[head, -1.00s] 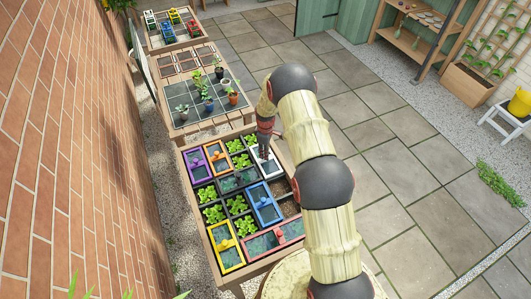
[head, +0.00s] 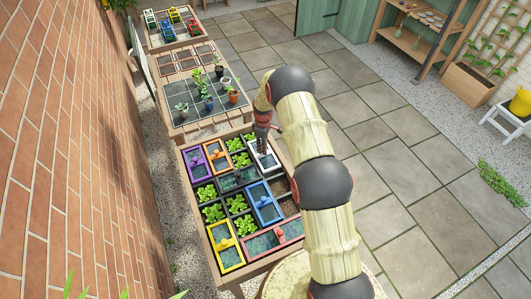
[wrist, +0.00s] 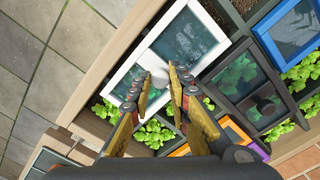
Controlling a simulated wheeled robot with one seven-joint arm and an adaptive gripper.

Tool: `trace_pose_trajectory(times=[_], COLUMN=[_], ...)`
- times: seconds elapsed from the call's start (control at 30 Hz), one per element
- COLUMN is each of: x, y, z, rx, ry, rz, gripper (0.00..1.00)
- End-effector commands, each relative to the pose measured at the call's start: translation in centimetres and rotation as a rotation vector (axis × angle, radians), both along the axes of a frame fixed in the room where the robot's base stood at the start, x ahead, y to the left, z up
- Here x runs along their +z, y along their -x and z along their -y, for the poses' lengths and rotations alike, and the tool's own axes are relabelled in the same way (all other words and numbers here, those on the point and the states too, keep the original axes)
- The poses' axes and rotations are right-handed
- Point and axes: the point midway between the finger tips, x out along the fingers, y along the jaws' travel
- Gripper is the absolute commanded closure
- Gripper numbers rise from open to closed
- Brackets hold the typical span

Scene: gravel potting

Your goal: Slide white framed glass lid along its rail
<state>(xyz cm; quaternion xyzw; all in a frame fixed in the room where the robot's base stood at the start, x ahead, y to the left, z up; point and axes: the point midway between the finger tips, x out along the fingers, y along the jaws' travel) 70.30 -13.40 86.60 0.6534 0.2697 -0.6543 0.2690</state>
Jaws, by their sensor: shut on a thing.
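The white framed glass lid (head: 271,166) lies at the upper right of the near planter bed. In the wrist view the lid (wrist: 197,40) fills the upper middle, its dark glass inside a white frame. A pale round knob (wrist: 158,69) stands on it. My gripper (wrist: 160,82) is shut on the knob, with a finger on either side. In the head view my gripper (head: 263,149) comes down onto the lid from above. The fingers hide part of the knob and the lid's lower edge.
The blue lid (head: 263,204), purple lid (head: 196,165), orange lid (head: 217,156), yellow lid (head: 226,247) and red lid (head: 262,244) share the bed with green seedlings. The wooden bed rim (wrist: 90,85) runs close beside the white lid. A table with pots (head: 190,123) stands beyond.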

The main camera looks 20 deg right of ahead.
Motion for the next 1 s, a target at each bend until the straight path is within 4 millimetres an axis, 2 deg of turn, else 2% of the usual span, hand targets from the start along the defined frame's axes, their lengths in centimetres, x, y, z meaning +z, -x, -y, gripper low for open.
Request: trace_pose_trajectory(times=[0.03,0.2,0.4,0.83,0.87,1.0], x=[-0.6,-0.6,-0.4,0.1,0.1,0.1], y=[-1.3,-4.8,-7.7,-8.6,-8.6,-8.6], z=[0.0,0.0,0.0,0.0,0.0,0.0], rx=[0.001,0.000,0.001,0.001,0.001,0.001], ry=[0.001,0.001,0.001,0.001,0.001,0.001], rz=[0.006,0.006,0.004,0.006,0.006,0.007], gripper=[1.00,1.00,1.00,1.00,0.81,0.73])
